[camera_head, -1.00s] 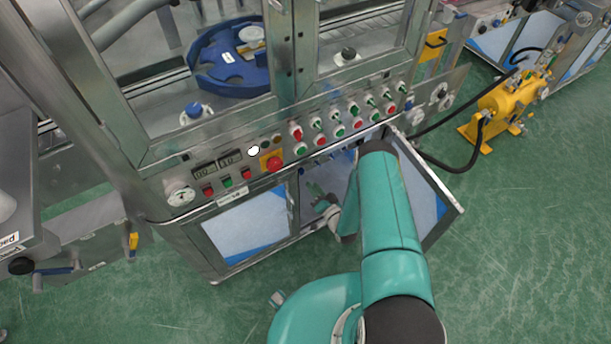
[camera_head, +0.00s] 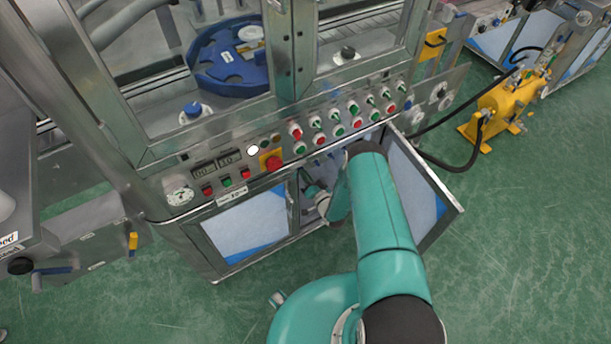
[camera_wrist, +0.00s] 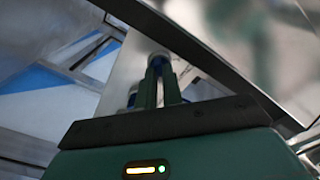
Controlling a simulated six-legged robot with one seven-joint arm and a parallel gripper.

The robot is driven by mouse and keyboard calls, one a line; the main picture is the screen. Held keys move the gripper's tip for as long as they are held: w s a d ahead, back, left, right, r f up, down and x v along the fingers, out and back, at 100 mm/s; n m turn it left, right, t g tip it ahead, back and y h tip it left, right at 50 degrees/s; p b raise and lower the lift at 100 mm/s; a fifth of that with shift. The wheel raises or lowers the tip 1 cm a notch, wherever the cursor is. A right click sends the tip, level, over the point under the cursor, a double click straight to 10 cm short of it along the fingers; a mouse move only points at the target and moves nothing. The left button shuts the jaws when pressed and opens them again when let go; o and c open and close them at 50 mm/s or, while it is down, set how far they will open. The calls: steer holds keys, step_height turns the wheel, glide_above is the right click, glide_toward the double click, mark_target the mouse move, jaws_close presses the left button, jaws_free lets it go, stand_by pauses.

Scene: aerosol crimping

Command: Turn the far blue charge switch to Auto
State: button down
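The cabinet's open door (camera_head: 418,195) stands just right of my arm. The other door (camera_head: 245,225) is at the left. Above is a panel with red and green buttons (camera_head: 338,130) and a red emergency stop (camera_head: 273,162). A yellow pump (camera_head: 500,110) stands on the floor at right.

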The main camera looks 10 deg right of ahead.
steer(key=shift+n, duration=0.3)
steer(key=n, duration=1.7)
steer(key=shift+a, duration=0.1)
steer(key=shift+n, duration=0.3)
stand_by(0.4)
steer(key=c, duration=1.5)
jaws_free()
steer(key=shift+c, duration=0.2)
steer(key=shift+s, duration=0.15)
